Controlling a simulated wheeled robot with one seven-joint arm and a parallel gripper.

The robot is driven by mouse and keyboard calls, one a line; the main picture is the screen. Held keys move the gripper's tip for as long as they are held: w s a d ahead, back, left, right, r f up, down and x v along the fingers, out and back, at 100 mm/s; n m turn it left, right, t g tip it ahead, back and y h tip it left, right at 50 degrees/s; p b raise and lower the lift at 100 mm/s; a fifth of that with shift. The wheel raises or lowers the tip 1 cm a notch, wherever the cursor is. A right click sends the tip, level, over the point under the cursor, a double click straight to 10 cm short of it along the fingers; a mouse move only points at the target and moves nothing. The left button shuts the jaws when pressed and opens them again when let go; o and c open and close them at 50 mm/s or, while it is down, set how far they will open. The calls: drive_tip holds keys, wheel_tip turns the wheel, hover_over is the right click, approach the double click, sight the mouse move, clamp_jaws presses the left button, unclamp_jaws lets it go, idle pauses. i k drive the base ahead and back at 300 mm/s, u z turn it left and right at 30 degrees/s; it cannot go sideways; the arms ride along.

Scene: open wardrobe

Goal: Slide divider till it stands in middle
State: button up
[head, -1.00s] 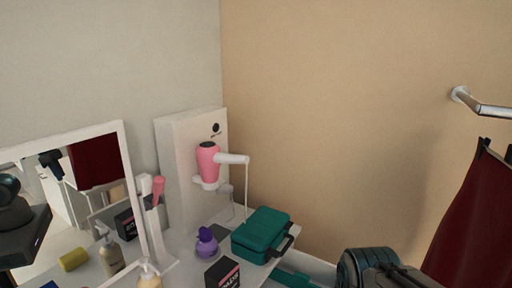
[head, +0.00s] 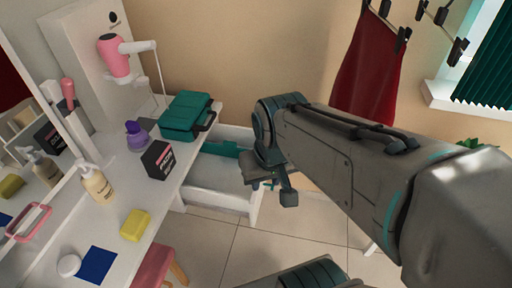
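A white drawer (head: 205,201) stands pulled out below the counter, right of its edge. Inside it, a teal strip (head: 222,149), which looks like the divider, lies along the drawer's far side, away from its middle. Its right part runs behind my arm. My gripper (head: 279,187) hangs just right of the drawer's front, pointing down. Its fingers are small and partly covered by my wrist, so I cannot tell whether they are apart. I see nothing clearly held.
A pink stool (head: 155,266) stands below. A red garment (head: 366,75) hangs behind my arm.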

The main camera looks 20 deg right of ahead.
sight(228, 149)
drive_tip(key=k, duration=0.3)
drive_tip(key=z, duration=1)
drive_tip(key=i, duration=0.65)
drive_tip(key=u, duration=0.95)
